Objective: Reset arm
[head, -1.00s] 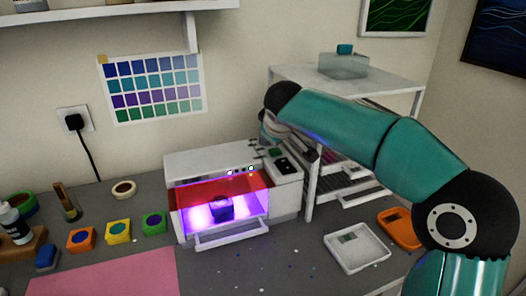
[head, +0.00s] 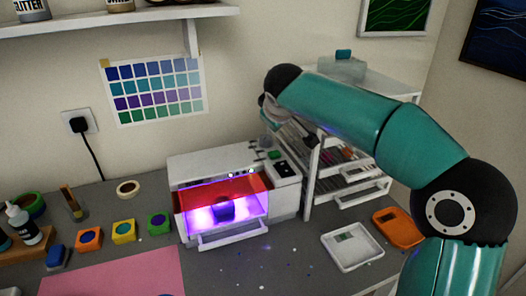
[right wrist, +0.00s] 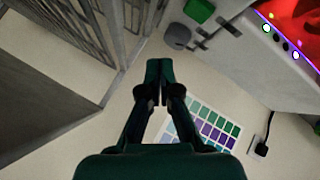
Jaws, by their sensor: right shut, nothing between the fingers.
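My right arm comes in from the right in the head view and reaches over to the curing box. My right gripper (right wrist: 160,78) shows in the right wrist view, shut and empty, with the wall behind its tips. In the head view the gripper is partly hidden behind my arm's end, above the right part of the white curing box (head: 210,164). The box glows purple under its red window (head: 225,190), and a dark object (head: 225,209) stands inside it. The green button (right wrist: 199,10) of the box shows near the gripper in the wrist view. My left gripper is not in view.
A white rack (head: 345,200) stands right of the box. Colored molds (head: 124,232), a pink mat (head: 120,275) and bottles are on the left. A wall shelf (head: 120,17) hangs above.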

